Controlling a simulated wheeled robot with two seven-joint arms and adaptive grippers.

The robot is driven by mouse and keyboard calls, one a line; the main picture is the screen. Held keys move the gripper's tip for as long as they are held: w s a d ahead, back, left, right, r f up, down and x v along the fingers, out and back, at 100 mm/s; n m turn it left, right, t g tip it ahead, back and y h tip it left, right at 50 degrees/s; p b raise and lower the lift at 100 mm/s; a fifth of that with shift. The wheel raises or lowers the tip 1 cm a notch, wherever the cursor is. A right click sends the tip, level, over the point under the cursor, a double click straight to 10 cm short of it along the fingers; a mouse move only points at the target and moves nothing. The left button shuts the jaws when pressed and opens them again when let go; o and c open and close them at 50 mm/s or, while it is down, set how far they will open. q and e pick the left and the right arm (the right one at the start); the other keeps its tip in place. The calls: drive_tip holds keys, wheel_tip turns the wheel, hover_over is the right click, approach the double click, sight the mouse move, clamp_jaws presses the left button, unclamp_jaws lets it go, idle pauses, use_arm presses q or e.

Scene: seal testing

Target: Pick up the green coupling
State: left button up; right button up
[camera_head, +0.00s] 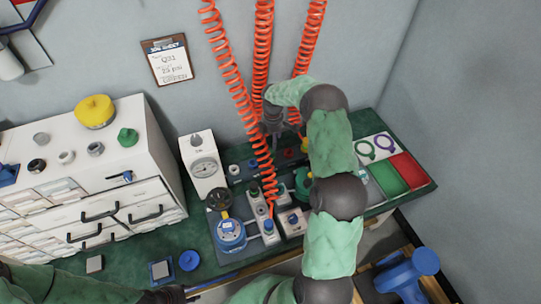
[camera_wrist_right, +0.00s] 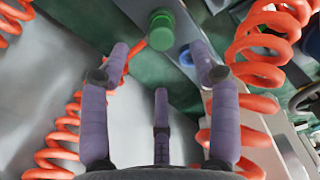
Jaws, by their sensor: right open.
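A round green piece (camera_wrist_right: 161,29), which looks like the green coupling, sits on a grey strip in the right wrist view. It lies beyond my right gripper's open fingers (camera_wrist_right: 160,75), apart from them. A blue piece (camera_wrist_right: 187,58) is beside it on the strip, near a fingertip. In the head view my right gripper (camera_head: 277,127) is at the back of the bench, by the hanging hoses. I cannot tell which piece in the head view is this green one; my arm hides part of the bench. A dark end of my left arm (camera_head: 165,295) shows at the bottom edge; its jaws cannot be made out.
Orange coiled hoses (camera_head: 232,75) hang around my right gripper. A white gauge unit (camera_head: 203,160) and a blue valve unit (camera_head: 230,236) stand to its left. A white drawer cabinet (camera_head: 150,185) with a green knob-like part (camera_head: 128,137) is further left. Green and red trays (camera_head: 408,170) lie right.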

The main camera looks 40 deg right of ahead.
sight(271, 150)
wheel_tip(271, 150, down, 4)
drive_tip(key=shift+r+b, duration=0.25)
drive_tip(key=shift+b, duration=0.1)
drive_tip(key=f+b, duration=0.1)
drive_tip(key=f, duration=0.1)
drive_tip(key=f+b, duration=0.1)
drive_tip(key=f, duration=0.2)
drive_tip(key=shift+w+a, duration=0.2)
clamp_jaws()
